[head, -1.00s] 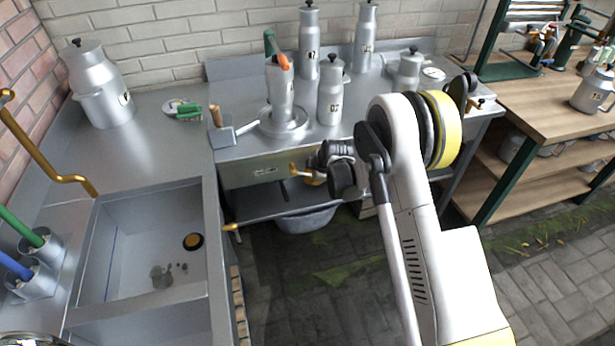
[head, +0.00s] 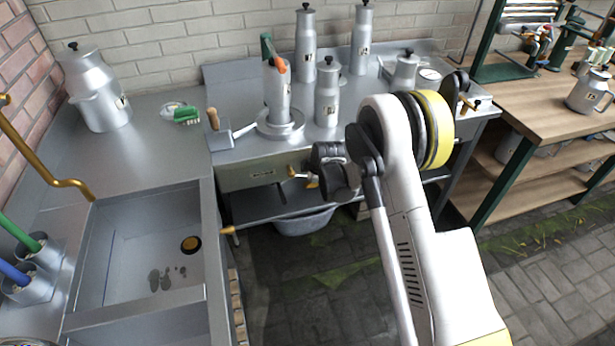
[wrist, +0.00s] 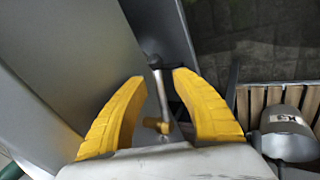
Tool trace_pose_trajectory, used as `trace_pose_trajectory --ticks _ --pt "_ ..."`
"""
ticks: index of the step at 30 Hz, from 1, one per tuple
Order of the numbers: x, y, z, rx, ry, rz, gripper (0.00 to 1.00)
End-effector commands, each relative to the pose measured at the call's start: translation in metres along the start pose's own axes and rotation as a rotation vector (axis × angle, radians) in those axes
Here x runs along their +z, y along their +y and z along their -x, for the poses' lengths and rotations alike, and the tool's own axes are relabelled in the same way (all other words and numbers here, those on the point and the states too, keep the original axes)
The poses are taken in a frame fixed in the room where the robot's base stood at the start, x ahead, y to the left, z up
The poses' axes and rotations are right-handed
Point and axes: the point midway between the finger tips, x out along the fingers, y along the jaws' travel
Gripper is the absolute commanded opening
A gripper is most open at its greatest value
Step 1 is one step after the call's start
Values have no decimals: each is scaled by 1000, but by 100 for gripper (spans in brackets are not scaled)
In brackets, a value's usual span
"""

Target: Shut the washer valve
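The washer valve (wrist: 157,92) shows in the wrist view as a thin metal lever with a dark knob at its upper end and a brass fitting lower down. In the head view a small brass part of it (head: 230,230) sticks out from the sink's front right side. My gripper (wrist: 162,78) is open, with one yellow finger on each side of the lever in the picture. I see no clear contact, and the depth between fingers and lever is hard to tell. In the head view my gripper (head: 300,178) is right of and above the brass part, partly hidden by my wrist.
The sink (head: 150,250) stands at left. A steel table (head: 240,178) with a drawer, metal cans and a hand press is behind my gripper. A wooden slatted pallet (wrist: 270,97) and a metal can (wrist: 288,135) are right of the valve in the wrist view.

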Motion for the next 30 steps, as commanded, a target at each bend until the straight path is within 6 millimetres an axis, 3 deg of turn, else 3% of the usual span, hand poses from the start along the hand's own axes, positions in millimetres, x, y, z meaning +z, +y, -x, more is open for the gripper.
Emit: trace_pose_trajectory --ticks 8,21,30 --pt "0 0 10 0 0 0 32" --pt "0 0 99 0 0 -1 32" --pt "0 0 120 0 0 0 32"
